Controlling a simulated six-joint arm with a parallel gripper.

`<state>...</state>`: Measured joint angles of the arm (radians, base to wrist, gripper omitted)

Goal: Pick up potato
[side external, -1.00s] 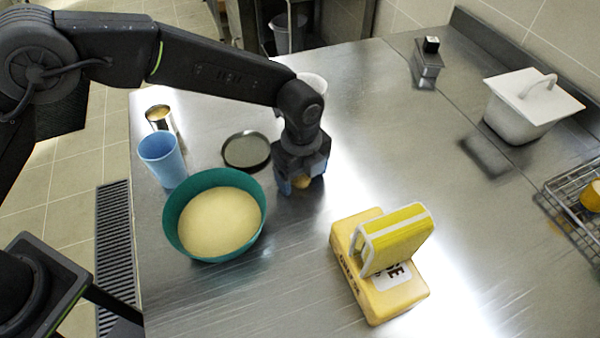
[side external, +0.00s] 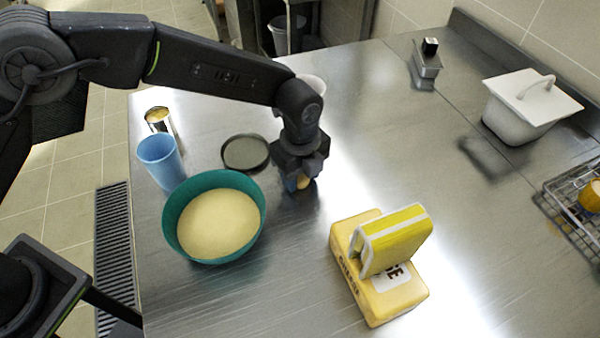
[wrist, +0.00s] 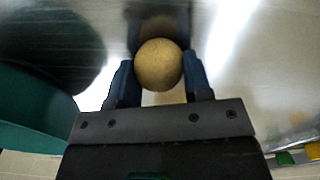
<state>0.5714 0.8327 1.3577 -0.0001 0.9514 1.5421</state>
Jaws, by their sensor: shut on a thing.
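The potato (wrist: 158,65) is a round, yellow-brown thing between the two blue fingers of my gripper (wrist: 158,75) in the wrist view. The fingers are shut on it, one on each side. In the side external view the potato (side external: 303,182) shows as a small tan patch under my gripper (side external: 300,180), low over the steel counter, partly hidden by the fingers. I cannot tell whether it touches the counter.
A teal bowl (side external: 171,222) with tan contents stands left of my gripper. A dark round lid (side external: 245,153), a blue cup (side external: 160,160) and an open can (side external: 158,118) are near it. A yellow box with a sponge-like block (side external: 395,240) stands front right.

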